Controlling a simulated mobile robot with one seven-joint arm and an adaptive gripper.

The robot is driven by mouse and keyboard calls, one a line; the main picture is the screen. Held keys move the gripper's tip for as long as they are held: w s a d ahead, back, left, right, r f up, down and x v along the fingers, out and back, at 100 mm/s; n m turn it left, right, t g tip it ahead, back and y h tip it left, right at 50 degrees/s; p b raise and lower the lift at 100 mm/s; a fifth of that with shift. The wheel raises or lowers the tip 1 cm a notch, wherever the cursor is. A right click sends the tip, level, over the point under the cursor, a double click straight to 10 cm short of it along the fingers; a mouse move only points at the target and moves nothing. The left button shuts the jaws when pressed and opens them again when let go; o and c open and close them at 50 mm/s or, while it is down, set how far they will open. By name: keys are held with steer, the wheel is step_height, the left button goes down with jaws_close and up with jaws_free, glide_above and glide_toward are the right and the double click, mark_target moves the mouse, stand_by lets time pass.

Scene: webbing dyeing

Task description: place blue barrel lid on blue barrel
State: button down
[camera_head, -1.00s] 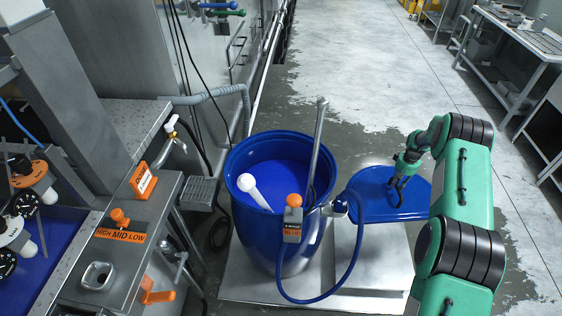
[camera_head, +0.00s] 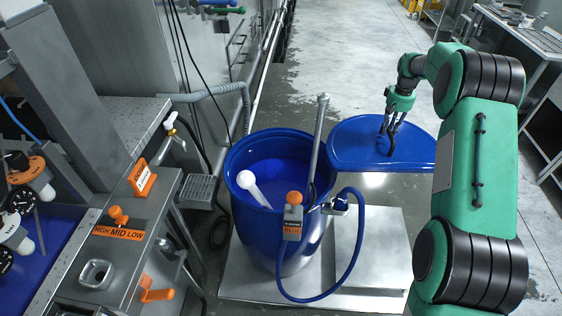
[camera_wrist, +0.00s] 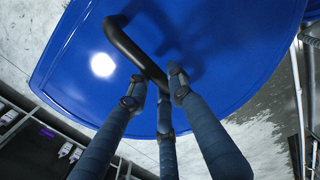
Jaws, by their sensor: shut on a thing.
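The blue barrel (camera_head: 250,225) stands open on a metal platform, with blue liquid inside. A white-handled tool (camera_head: 254,188) and a metal pipe (camera_head: 318,140) stick up out of its opening. The blue barrel lid (camera_head: 360,139) is in the air to the right of the barrel, roughly level and above its rim height. My gripper (camera_head: 389,135) is above the lid and shut on its dark handle (camera_wrist: 137,52). In the wrist view the lid (camera_wrist: 230,45) fills the top, and my fingers close around the handle. The lid's underside is hidden.
The metal platform (camera_head: 375,240) has bare room right of the barrel. A metal counter with an orange-handled valve (camera_head: 152,290) stands at left.

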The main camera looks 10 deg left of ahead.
steer(key=s+a+r+b, duration=0.1)
steer(key=s+a+r, duration=0.2)
steer(key=a+r, duration=0.55)
steer(key=w+a+f+p, duration=0.1)
steer(key=a+p, duration=0.3)
steer(key=a, duration=0.5)
steer(key=w+a+f+p, duration=0.1)
steer(key=a+f+p, duration=0.2)
steer(key=a, duration=0.7)
steer(key=w+a+f+p, duration=0.2)
steer(key=a+p, duration=0.4)
steer(key=a, duration=0.4)
steer(key=shift+a+f+m, duration=0.25)
steer(key=shift+f+m, duration=0.15)
steer(key=shift+f, duration=0.2)
step_height(320, 180, down, 6)
steer(key=shift+f, duration=0.15)
steer(key=shift+f, duration=0.1)
steer(key=shift+f, duration=1.75)
steer(key=shift+f, duration=0.1)
